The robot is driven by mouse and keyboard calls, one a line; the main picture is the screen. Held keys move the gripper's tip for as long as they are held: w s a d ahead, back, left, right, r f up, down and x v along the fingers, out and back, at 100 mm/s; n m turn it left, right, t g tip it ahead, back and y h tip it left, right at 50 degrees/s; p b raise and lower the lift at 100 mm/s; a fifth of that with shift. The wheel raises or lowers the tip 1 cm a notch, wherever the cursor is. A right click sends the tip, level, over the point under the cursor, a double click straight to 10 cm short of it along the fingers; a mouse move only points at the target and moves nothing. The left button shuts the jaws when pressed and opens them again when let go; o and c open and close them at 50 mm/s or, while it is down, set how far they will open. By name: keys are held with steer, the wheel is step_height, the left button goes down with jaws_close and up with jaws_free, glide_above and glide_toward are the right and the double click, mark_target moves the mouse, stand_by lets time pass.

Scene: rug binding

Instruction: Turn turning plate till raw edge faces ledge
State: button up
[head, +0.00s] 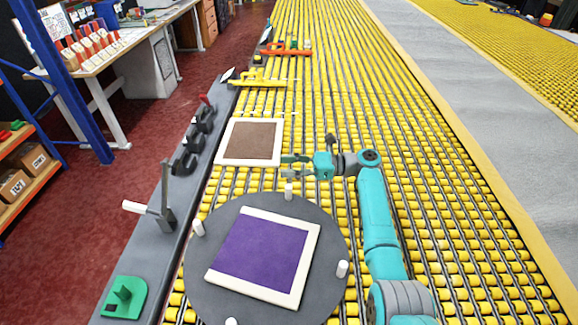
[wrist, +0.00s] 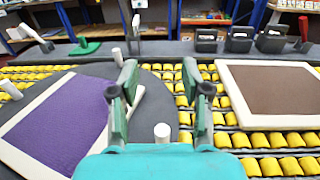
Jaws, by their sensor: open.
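The turning plate (head: 335,235) is a dark grey disc with several white upright pegs on its rim. On it lies a purple rug piece (head: 262,250) with cream binding along its top, right and bottom sides in the head view. Its left side shows no binding: this raw edge faces the grey ledge (head: 172,205), somewhat askew to it. My gripper (head: 285,165) is open and empty, just beyond the plate's far rim. In the wrist view my gripper's fingers (wrist: 160,80) stand apart, with a white peg (wrist: 162,132) seen between them, nearer the camera.
A brown rug piece with cream border (head: 250,142) lies on the yellow rollers just left of my gripper. The ledge carries a lever with white handle (head: 135,207), a green block (head: 124,297) and dark holders (head: 187,155). Yellow (head: 258,79) and orange (head: 285,48) tools lie farther off.

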mark_target(292, 195)
steer(key=c, duration=0.4)
steer(key=shift+d+f+h, duration=0.1)
steer(key=shift+d+h, duration=0.2)
steer(key=shift+d, duration=0.1)
steer(key=c, duration=0.4)
steer(key=d+h, duration=0.2)
steer(key=d, duration=0.2)
steer(key=d+f+m+t+h, duration=0.1)
steer(key=d+h, duration=0.2)
steer(key=d, duration=0.2)
steer(key=d+f+t+h, duration=0.1)
steer(key=d+h, duration=0.2)
steer(key=d, duration=0.1)
steer(key=shift+s+d+f, duration=0.2)
steer(key=shift+d+f, duration=0.05)
steer(key=shift+d, duration=0.1)
jaws_close()
steer(key=x, duration=0.9)
steer(key=shift+s+f, duration=0.1)
steer(key=shift+f, duration=0.3)
steer(key=a, duration=0.3)
steer(key=shift+f, duration=0.1)
steer(key=shift+a, duration=0.55)
